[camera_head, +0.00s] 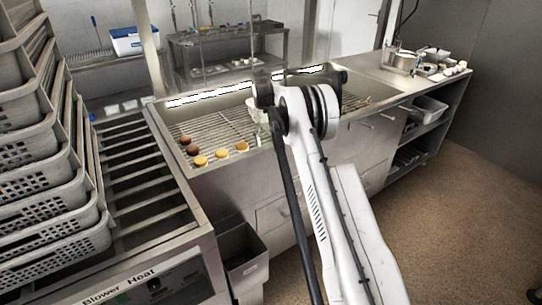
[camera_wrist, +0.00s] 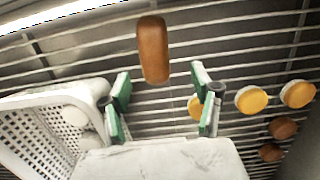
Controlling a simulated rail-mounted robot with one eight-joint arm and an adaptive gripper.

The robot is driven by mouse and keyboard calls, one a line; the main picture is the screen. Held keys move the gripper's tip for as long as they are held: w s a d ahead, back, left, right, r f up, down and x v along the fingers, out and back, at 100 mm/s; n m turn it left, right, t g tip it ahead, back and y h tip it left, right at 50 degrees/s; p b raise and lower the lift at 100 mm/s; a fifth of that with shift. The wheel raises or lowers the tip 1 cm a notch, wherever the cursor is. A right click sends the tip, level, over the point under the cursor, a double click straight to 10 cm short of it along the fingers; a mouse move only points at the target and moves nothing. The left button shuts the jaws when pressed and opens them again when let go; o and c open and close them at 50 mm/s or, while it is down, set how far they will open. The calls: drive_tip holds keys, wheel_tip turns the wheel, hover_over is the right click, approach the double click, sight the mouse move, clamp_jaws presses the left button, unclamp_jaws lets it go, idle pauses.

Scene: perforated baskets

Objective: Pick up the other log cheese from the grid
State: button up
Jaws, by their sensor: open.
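A brown-orange log cheese (camera_wrist: 153,50) lies on the metal grid (camera_wrist: 255,57) in the wrist view, at the upper middle. It is long, with rounded ends, and points roughly up and down the picture. My gripper (camera_wrist: 161,86) is open, with green-padded fingers on either side of an empty gap. The log sits just beyond the fingertips, nearly in line with the gap, and no finger touches it in the picture. In the head view the grid (camera_head: 215,132) lies inside a long steel basin; my arm hides the log and most of my gripper there.
A white perforated basket (camera_wrist: 28,128) with pale round pieces stands left of my fingers. Yellow round cheeses (camera_wrist: 251,99) and brown round ones (camera_wrist: 283,127) lie right on the grid. Stacked grey baskets (camera_head: 40,180) stand at far left. The basin has raised steel edges.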

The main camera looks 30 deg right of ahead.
drive_tip(key=shift+s+d+f, duration=0.15)
drive_tip(key=shift+s+f, duration=0.15)
drive_tip(key=shift+f, duration=0.75)
drive_tip(key=shift+s+d+f, duration=0.15)
drive_tip(key=shift+s+f, duration=0.15)
drive_tip(key=shift+f, duration=0.8)
drive_tip(key=shift+s+d+f, duration=0.15)
drive_tip(key=shift+s+f, duration=0.15)
drive_tip(key=shift+f, duration=0.75)
drive_tip(key=c, duration=1.4)
